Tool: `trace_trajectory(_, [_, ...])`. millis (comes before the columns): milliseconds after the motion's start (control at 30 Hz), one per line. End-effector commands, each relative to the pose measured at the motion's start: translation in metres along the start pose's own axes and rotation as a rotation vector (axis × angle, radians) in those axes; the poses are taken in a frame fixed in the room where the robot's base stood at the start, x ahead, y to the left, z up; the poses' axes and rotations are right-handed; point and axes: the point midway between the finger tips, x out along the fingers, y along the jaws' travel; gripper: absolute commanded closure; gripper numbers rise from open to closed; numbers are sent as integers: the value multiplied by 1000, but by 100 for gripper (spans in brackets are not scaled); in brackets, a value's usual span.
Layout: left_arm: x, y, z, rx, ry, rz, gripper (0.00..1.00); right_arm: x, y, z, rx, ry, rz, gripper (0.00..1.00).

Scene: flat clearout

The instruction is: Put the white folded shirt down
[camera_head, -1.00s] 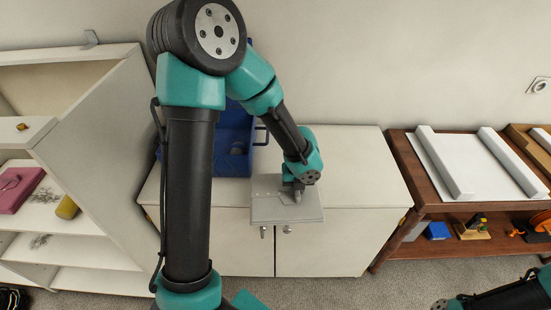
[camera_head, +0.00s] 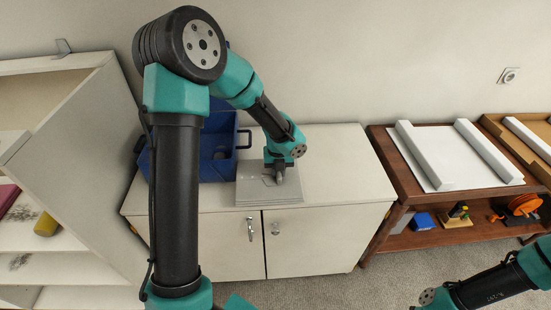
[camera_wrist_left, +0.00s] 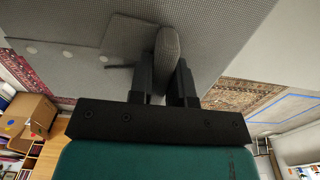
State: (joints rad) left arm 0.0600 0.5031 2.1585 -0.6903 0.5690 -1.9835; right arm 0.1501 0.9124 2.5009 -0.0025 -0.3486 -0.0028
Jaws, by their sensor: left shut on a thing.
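The white folded shirt (camera_head: 256,194), a flat pale-grey pad in the picture, is over the front part of the white cabinet's top (camera_head: 335,170), near its front edge. My left gripper (camera_head: 279,178) comes down on it from above and is shut on its raised fold. In the left wrist view the shirt (camera_wrist_left: 80,58) fills the upper middle, and the fold stands between the fingers of the left gripper (camera_wrist_left: 166,70). I cannot tell whether the shirt's underside touches the cabinet top. My right arm shows at the lower right, but its gripper is out of view.
A blue crate (camera_head: 243,139) stands on the cabinet just behind and left of the shirt. The cabinet top to the right is clear. A brown shelf table (camera_head: 388,150) with a white board stands further right. A white open shelf (camera_head: 85,125) stands at the left.

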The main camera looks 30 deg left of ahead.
Motion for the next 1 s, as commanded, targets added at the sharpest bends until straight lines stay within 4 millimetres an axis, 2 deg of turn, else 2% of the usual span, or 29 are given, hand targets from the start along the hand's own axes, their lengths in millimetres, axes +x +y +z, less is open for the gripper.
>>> trace_trajectory(33, [0, 0, 12, -4, -1, 0, 100, 0, 0, 0, 0, 0, 0, 57])
trace_trajectory(200, [0, 0, 46, -3, -1, -1, 100, 0, 0, 0, 0, 0, 0, 57])
trace_trajectory(400, [0, 0, 80, -2, -1, 0, 100, 0, 0, 0, 0, 0, 0, 57])
trace_trajectory(500, [0, 0, 88, 0, 0, 0, 100, 0, 0, 0, 0, 0, 0, 57])
trace_trajectory(833, [0, 0, 89, 0, 0, 1, 100, 0, 0, 0, 0, 0, 0, 57])
trace_trajectory(967, [0, 0, 97, -2, 0, 0, 100, 0, 0, 0, 0, 0, 0, 57])
trace_trajectory(1000, [6, 1, 96, 0, 3, 2, 100, 0, 0, 0, 0, 0, 0, 57])
